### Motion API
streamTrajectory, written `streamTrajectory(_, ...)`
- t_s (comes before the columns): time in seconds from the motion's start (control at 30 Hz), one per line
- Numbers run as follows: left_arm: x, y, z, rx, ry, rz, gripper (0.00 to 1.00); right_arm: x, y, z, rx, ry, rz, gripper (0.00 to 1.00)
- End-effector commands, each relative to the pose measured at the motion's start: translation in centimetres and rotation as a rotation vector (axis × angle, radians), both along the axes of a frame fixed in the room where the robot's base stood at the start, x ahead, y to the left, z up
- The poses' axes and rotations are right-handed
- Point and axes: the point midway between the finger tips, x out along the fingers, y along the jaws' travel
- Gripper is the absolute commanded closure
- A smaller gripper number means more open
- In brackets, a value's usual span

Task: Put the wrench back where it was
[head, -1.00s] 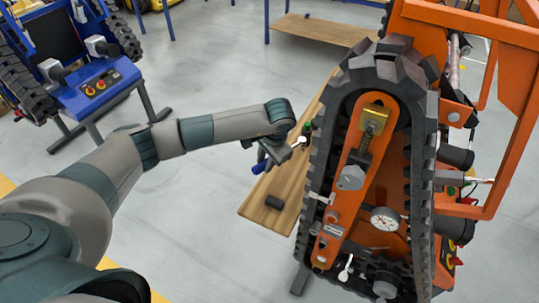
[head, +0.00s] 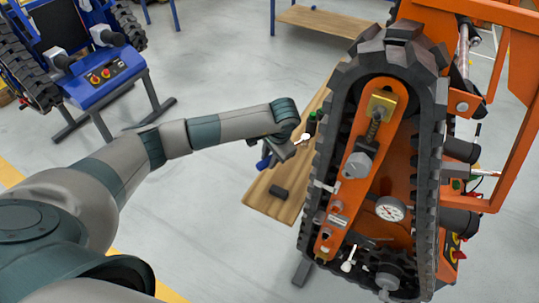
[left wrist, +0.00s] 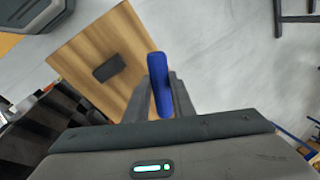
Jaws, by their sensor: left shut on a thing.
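The wrench has a blue handle, whose end (head: 263,163) shows below my left gripper in the head view, and what looks like its silver head (head: 303,138) shows to the right. My left gripper (head: 281,151) is shut on the wrench, above the wooden bench top (head: 262,203), just left of the orange tracked carrier (head: 330,225). In the left wrist view the blue handle (left wrist: 160,85) stands between the fingers, apart from the dark block. The wrench's middle is hidden by the fingers. My right gripper is not in view.
A dark block (head: 279,191) lies on the bench top. A small green-topped item (head: 311,122) is at the bench beside the track. The carrier bears a round gauge (head: 390,208).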

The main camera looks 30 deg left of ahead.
Motion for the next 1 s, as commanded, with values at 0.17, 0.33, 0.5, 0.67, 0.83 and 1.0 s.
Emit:
streamTrajectory(0.17, 0.0, -0.1, -1.8, -0.002, 0.0, 0.0, 1.0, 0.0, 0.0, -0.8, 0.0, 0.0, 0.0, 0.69)
streamTrajectory(0.33, 0.0, -0.1, -2.7, -0.001, 0.0, 0.0, 1.0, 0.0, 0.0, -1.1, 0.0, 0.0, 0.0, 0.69)
streamTrajectory(0.5, 0.0, 0.0, -3.1, 0.0, -0.001, 0.0, 1.0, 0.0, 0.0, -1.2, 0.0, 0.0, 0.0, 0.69)
streamTrajectory(0.67, 0.0, 0.0, -3.1, 0.0, -0.001, 0.0, 1.0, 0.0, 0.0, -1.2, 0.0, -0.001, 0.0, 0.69)
streamTrajectory(0.83, 0.0, 0.0, -3.1, 0.0, -0.001, 0.0, 1.0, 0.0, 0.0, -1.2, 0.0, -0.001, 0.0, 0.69)
streamTrajectory(1.0, 0.0, 0.0, -3.2, 0.0, -0.001, 0.0, 1.0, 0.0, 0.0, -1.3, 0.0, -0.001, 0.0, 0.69)
